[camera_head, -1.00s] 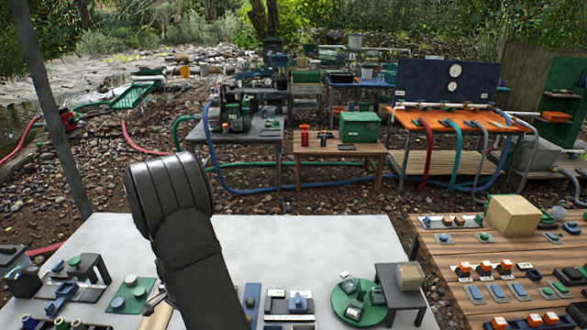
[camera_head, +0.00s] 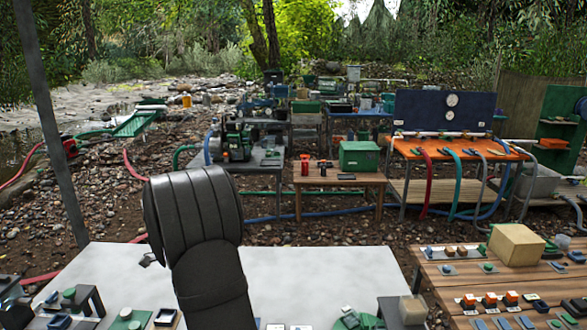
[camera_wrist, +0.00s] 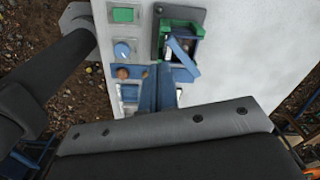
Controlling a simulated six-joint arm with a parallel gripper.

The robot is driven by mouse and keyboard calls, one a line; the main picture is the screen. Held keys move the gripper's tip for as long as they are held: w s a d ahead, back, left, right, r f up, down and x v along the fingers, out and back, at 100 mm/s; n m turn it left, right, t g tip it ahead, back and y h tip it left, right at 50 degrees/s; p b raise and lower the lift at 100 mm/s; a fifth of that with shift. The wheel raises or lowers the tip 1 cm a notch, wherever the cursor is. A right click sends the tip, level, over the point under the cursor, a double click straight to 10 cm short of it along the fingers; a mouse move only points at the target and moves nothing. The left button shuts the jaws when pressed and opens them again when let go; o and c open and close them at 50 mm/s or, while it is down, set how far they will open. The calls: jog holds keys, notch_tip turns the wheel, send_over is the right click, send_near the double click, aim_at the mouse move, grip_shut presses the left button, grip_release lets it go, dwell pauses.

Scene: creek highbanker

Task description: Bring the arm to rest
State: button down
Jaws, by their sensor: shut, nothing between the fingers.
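My gripper (camera_wrist: 156,88) shows in the wrist view as two blue fingers close together, shut with nothing between them. It points over the white table (camera_wrist: 230,35), which carries a green block (camera_wrist: 123,15), a blue knob (camera_wrist: 122,50) and a blue-and-green bracket-like fixture (camera_wrist: 182,40). The fingertips appear near the fixture's lower part; I cannot tell whether they touch anything. In the head view my dark arm link stands upright over the white table (camera_head: 310,275), and I cannot make out the gripper there.
A wooden table (camera_head: 385,275) with several small parts and a tan block (camera_head: 517,244) stands at the right. A dark pole (camera_head: 55,130) rises at the left. The middle of the white table is bare. Benches and hoses stand behind on gravel.

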jog(key=shift+w+d+r+m, duration=0.2)
jog(key=shift+w+r+m, duration=0.1)
jog(key=shift+r+m, duration=0.25)
jog(key=shift+w+d+r+m, duration=0.15)
jog(key=shift+w+r+m, duration=0.15)
jog(key=shift+r, duration=0.5)
jog(key=shift+w+d+r+m, duration=0.2)
jog(key=shift+w+r+m, duration=0.1)
jog(key=shift+r+m, duration=0.25)
jog(key=shift+r, duration=0.1)
jog(key=c, duration=1.3)
grip_release()
jog(key=o, duration=0.4)
jog(key=shift+w+d, duration=0.1)
jog(key=shift+d, duration=0.2)
jog(key=o, duration=0.9)
jog(key=w+d+r+y, duration=0.1)
jog(key=d+y, duration=0.1)
jog(key=d, duration=0.2)
jog(key=w+d+r+m+y, duration=0.1)
jog(key=w+d+y, duration=0.1)
jog(key=d, duration=0.3)
jog(key=shift+d+r, duration=0.2)
jog(key=shift+r, duration=0.1)
jog(key=x, duration=0.9)
jog(key=shift+a+f+y, duration=0.25)
jog(key=shift+f+y, duration=0.05)
jog(key=shift+r, duration=0.1)
